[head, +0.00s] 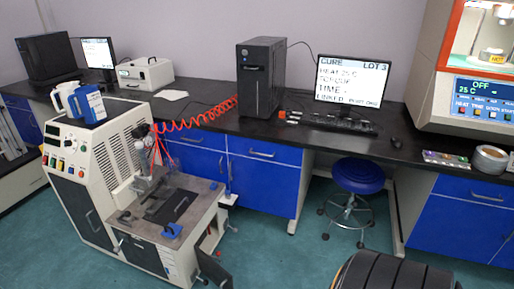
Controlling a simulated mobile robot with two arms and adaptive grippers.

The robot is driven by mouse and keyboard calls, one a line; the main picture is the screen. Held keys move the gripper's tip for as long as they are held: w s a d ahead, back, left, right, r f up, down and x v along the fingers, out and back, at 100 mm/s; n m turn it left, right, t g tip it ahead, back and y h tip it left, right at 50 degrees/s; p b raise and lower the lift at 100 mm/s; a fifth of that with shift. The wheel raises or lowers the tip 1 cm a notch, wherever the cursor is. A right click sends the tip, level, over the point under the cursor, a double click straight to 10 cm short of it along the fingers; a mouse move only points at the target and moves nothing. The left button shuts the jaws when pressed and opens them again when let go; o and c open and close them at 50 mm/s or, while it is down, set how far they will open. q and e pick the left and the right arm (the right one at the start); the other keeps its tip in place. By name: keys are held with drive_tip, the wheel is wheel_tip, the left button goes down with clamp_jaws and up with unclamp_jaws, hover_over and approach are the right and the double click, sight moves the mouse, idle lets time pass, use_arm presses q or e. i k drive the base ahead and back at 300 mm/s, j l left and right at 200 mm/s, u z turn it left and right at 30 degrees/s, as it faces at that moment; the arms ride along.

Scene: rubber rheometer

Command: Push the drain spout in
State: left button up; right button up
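A beige and grey floor-standing machine (88,193) stands at the left. It has a lower grey work deck (150,218) with blue-handled parts on it. I cannot clearly identify the drain spout. A small pale part (229,199) sticks out at the right side of the deck, but it is too small to tell what it is. A dark panel or flap (214,270) hangs out low at the machine's front right. Neither of my grippers is in view.
A black bench (220,120) with blue cabinets runs along the wall, holding a computer tower (261,77), a monitor (352,82) and a large oven-like instrument (484,85). A blue stool (358,176) stands before it. A black ribbed object (392,272) fills the bottom right. Green floor lies between.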

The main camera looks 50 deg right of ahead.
sight(217, 253)
drive_tip(key=z, duration=1.3)
drive_tip(key=i+l, duration=0.3)
drive_tip(key=i+u, duration=0.05)
drive_tip(key=i, duration=0.05)
